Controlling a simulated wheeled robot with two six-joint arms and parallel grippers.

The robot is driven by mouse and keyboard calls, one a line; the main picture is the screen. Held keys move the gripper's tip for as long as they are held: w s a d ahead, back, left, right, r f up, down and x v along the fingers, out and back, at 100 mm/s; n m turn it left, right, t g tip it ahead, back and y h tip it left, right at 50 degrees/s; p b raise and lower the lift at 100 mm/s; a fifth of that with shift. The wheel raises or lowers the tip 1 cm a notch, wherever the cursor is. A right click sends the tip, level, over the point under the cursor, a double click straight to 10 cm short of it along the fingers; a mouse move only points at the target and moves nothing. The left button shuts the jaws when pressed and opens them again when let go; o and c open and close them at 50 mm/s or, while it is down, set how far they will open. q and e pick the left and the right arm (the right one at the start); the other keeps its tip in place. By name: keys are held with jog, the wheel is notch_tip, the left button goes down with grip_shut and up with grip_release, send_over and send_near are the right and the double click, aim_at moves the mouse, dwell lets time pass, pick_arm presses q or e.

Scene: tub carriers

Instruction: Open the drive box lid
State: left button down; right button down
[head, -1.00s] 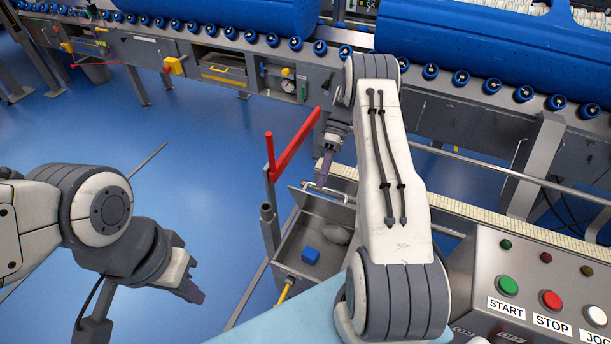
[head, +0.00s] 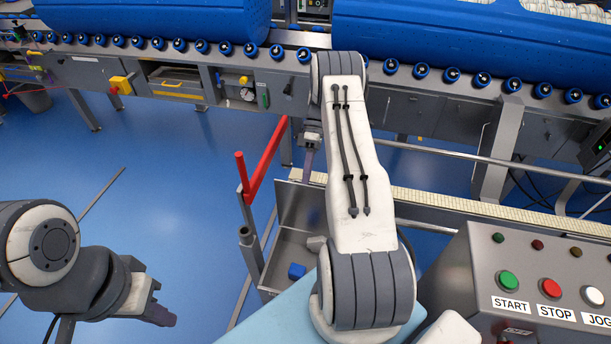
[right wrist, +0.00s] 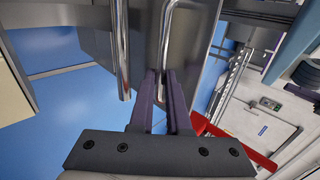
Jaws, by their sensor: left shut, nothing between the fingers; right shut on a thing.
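The drive box (head: 268,280) is a grey metal box left of my right arm. Its lid (head: 296,208) is raised and stands steeply at the far side, so the inside shows. My right gripper (head: 308,172) is at the lid's upper edge. In the right wrist view, my right gripper's purple fingers (right wrist: 162,92) are shut on the lid's bright bar handle (right wrist: 168,35). My right arm hides the right part of the box and lid. My left gripper (head: 162,316) is shut and empty, low at the left over the floor.
A blue block (head: 296,271) and a grey lump (head: 316,244) lie in the box. A red lever (head: 265,160) on a post stands just left of it. A control panel (head: 540,280) is at the right, and a roller conveyor (head: 420,80) runs behind.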

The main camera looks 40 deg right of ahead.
jog(key=shift+w+d+f, duration=0.1)
jog(key=shift+d+f, duration=0.1)
jog(key=shift+d, duration=0.3)
jog(key=c, duration=1.1)
grip_release()
jog(key=shift+o, duration=1.1)
jog(key=shift+w+a, duration=0.1)
jog(key=shift+r, duration=0.1)
jog(key=p+v, duration=0.2)
jog(key=v, duration=0.8)
jog(key=shift+r+p, duration=0.15)
jog(key=shift+p, duration=0.25)
